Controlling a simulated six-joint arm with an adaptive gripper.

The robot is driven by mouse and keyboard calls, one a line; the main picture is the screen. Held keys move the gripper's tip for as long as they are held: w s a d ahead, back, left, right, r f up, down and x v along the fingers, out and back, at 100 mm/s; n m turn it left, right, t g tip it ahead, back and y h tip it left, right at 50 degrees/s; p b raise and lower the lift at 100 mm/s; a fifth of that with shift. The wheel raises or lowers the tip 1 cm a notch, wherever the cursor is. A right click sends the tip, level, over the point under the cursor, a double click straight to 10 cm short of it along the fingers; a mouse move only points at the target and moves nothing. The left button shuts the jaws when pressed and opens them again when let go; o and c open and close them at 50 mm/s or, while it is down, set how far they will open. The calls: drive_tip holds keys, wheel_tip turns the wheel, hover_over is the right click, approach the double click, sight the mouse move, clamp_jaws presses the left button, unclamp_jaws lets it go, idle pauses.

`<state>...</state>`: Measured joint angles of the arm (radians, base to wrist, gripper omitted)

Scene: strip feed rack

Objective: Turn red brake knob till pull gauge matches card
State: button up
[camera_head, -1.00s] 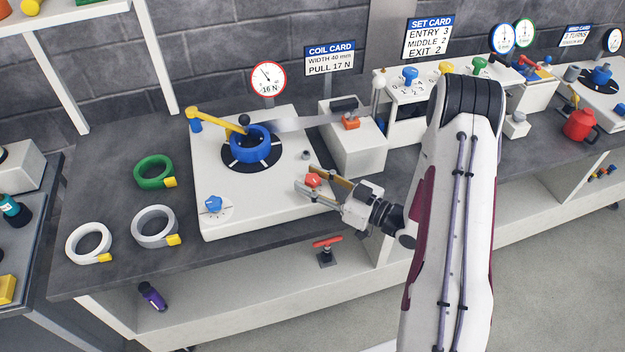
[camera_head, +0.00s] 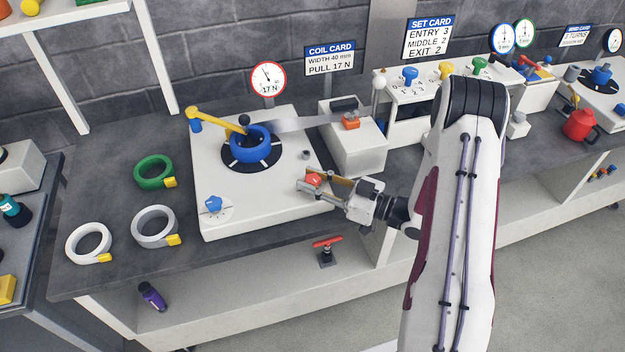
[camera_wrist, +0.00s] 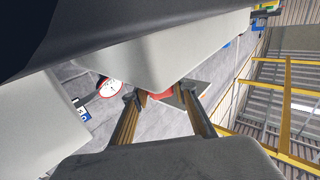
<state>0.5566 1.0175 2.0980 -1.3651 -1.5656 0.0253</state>
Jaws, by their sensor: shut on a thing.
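The red brake knob (camera_head: 313,180) sits near the right front corner of the white machine top (camera_head: 265,207). My gripper (camera_head: 312,182) is shut on it, with one finger on each side. In the wrist view the red knob (camera_wrist: 161,92) shows between the fingertips (camera_wrist: 160,96), partly hidden by a pale housing. The red-rimmed pull gauge (camera_head: 268,78) stands behind the machine and reads 17 N. The coil card (camera_head: 330,59) to its right says width 40 mm, pull 17 N. The gauge's rim also shows in the wrist view (camera_wrist: 111,88).
A blue coil (camera_head: 249,145) sits on the black turntable, with a strip running right to a white block (camera_head: 352,148). A blue knob (camera_head: 214,204) is at the machine's left front. Green (camera_head: 154,172), grey and white rings lie on the bench at left.

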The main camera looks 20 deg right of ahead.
drive_tip(key=o, duration=1.1)
drive_tip(key=shift+s+d, duration=0.1)
drive_tip(key=shift+v, duration=5.85)
drive_tip(key=shift+r, duration=0.1)
